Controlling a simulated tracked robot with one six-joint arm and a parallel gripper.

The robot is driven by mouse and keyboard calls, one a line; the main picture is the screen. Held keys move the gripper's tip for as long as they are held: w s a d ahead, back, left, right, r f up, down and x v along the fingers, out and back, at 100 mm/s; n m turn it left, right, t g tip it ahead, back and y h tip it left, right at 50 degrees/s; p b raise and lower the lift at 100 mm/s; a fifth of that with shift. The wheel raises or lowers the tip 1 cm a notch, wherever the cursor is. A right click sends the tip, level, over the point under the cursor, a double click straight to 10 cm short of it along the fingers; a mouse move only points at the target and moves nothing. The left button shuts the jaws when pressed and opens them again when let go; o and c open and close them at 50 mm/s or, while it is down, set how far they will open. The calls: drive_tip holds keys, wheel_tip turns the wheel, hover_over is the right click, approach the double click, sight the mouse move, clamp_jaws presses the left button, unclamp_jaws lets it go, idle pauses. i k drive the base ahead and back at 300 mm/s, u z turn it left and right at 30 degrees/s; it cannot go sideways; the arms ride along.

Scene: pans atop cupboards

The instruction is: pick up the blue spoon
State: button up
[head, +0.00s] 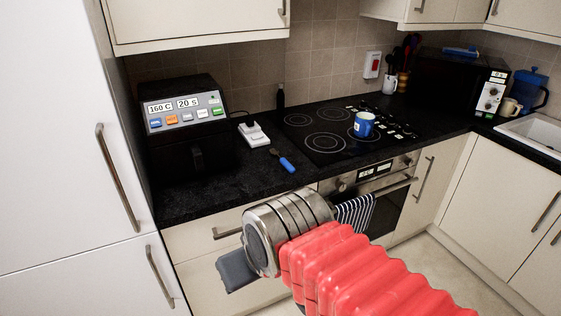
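The blue spoon (287,165) lies on the black worktop, left of the hob and near the worktop's front edge. Its handle is blue and its dark head points back and left. My gripper (237,271) is at the end of my red-sleeved arm, in front of the drawers and lower in the picture than the spoon. Only a grey part shows beyond the metal wrist. The fingers are not clear, so I cannot tell if they are open or shut. The spoon lies apart from my gripper.
A white device (254,135) lies just behind the spoon. A black air fryer (185,130) stands to the left. A blue mug (363,124) sits on the hob (325,142). A striped towel (355,212) hangs on the oven. A tall white cabinet (65,150) bounds the left.

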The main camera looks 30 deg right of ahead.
sight(291, 169)
drive_tip(key=z, duration=0.05)
drive_tip(key=i, duration=1)
drive_tip(key=u, duration=0.05)
